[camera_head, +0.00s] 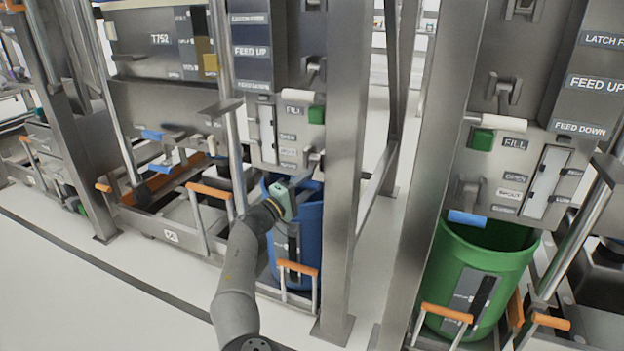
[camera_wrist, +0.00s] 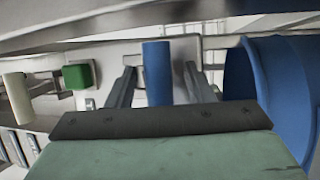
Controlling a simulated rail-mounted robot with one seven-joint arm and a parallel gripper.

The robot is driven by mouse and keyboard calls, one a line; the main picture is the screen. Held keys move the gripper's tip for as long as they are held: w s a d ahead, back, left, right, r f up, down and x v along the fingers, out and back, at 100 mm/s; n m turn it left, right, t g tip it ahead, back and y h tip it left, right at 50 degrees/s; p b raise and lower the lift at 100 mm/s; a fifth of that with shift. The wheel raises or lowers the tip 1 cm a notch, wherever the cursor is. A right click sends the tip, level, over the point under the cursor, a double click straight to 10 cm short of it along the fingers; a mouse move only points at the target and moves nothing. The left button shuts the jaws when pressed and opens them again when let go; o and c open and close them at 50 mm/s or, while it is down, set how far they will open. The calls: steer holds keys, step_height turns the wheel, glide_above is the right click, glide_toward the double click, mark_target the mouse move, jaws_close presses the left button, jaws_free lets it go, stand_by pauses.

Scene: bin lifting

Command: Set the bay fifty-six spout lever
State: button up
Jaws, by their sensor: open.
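My gripper (camera_wrist: 160,68) is open, with one finger on each side of a blue cylindrical lever handle (camera_wrist: 157,88). A gap shows between the handle and each finger. In the head view my gripper (camera_head: 291,190) is at the left bay's panel, above the blue bin, and its hand hides that bay's lower lever handle. The panel (camera_head: 268,135) carries small labels, FILL among them, beside a white vertical gauge. No bay number is readable. The blue bin (camera_head: 313,215) stands under the panel and also shows at the right of the wrist view (camera_wrist: 288,85).
A white-handled lever (camera_wrist: 18,98) and a green button (camera_wrist: 77,77) are left of my gripper in the wrist view. A steel post (camera_head: 345,180) stands close on the right. The right bay has a green bin (camera_head: 500,265) and blue lever handle (camera_head: 467,218).

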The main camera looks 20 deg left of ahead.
steer(key=p+v, duration=0.4)
steer(key=v, duration=1)
steer(key=shift+s+a, duration=0.15)
steer(key=shift+s, duration=0.05)
